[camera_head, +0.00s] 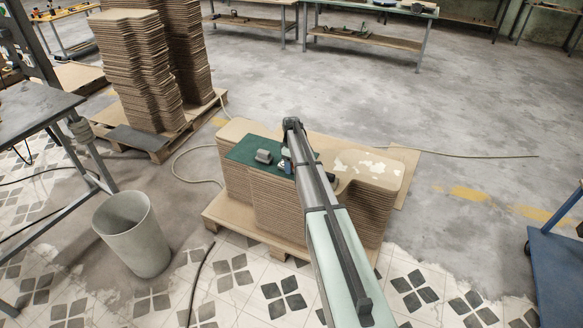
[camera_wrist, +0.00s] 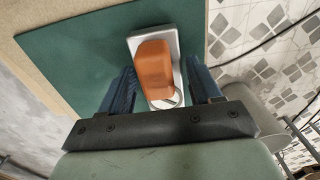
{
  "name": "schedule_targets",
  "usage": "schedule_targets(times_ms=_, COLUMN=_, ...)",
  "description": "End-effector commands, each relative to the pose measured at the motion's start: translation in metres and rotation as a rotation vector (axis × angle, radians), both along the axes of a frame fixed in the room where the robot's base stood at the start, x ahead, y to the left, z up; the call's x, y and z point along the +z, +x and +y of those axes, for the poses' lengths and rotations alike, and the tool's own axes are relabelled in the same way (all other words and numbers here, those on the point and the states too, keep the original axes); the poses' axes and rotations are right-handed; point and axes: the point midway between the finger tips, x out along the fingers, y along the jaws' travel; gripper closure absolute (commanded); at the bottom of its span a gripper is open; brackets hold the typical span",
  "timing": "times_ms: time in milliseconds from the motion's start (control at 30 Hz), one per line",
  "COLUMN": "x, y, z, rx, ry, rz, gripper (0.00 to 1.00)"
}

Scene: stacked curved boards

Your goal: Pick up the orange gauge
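The orange gauge (camera_wrist: 153,67) shows in the wrist view, an orange block on a pale grey metal base with a round part at its near end. It lies on a dark green mat (camera_wrist: 62,62). My gripper (camera_wrist: 160,72) is open, with one blue finger on each side of the gauge. Narrow gaps appear between the fingers and the gauge, and I see no grip on it. In the head view, the green mat (camera_head: 245,150) lies on the stacked boards, with my gripper (camera_head: 287,163) over its right part. No orange shows there. A small grey block (camera_head: 264,156) sits left of my gripper.
The stacked curved boards (camera_head: 285,215) rest on a pallet, with white flakes on the right part of their top. A grey bin (camera_head: 133,235) stands at front left. Taller board stacks (camera_head: 140,75) stand behind left. Open floor lies to the right.

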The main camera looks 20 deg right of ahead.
Motion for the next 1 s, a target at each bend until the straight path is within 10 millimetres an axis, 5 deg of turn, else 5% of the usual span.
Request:
schedule_targets(times_ms=500, x=0.0, y=0.0, z=0.0, rx=0.0, ry=0.0, rz=0.0, gripper=0.87)
schedule_targets(times_ms=767, x=0.002, y=0.0, z=0.0, rx=0.0, ry=0.0, rz=0.0, gripper=0.87)
schedule_targets(times_ms=1000, x=0.032, y=0.0, z=0.0, rx=0.0, ry=0.0, rz=-0.001, gripper=0.87)
